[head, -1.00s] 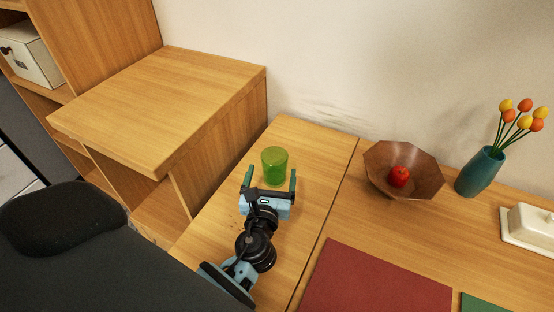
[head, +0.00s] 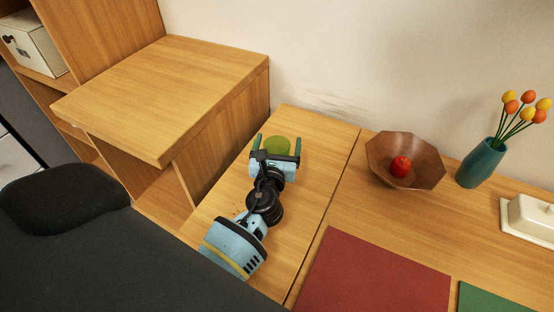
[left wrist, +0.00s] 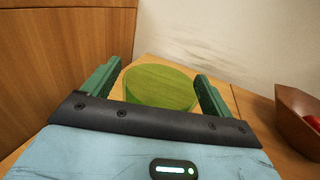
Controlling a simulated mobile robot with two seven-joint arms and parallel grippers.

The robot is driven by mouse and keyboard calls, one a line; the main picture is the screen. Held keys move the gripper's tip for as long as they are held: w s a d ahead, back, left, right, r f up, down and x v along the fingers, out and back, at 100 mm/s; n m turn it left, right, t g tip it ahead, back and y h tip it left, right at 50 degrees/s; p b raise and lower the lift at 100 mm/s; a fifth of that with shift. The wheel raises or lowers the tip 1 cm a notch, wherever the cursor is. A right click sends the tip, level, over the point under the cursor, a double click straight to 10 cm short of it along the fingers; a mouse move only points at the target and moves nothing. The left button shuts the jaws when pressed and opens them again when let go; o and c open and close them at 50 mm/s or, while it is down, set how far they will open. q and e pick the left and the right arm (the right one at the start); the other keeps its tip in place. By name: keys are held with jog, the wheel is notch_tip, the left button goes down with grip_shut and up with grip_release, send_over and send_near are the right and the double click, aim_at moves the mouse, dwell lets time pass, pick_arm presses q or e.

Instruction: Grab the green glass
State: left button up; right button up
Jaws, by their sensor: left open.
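The green glass (head: 277,146) stands on the wooden table, close to the wall end. It also shows in the left wrist view (left wrist: 160,86), between the two green fingers, its lower part hidden by my gripper's body. My left gripper (head: 278,143) is open, with one finger on each side of the glass. In the left wrist view my left gripper (left wrist: 160,78) shows small gaps beside the glass, and I see no clear contact. My right gripper is not in view.
A wooden bowl (head: 420,165) with a red apple (head: 400,166) stands to the right, then a teal vase (head: 480,163) of tulips and a white butter dish (head: 530,215). A red mat (head: 375,275) lies in front. A wooden cabinet (head: 165,90) rises at the left.

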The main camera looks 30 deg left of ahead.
pick_arm(q)
jog(key=shift+w+a, duration=0.1)
jog(key=shift+w, duration=0.15)
jog(key=shift+c, duration=0.5)
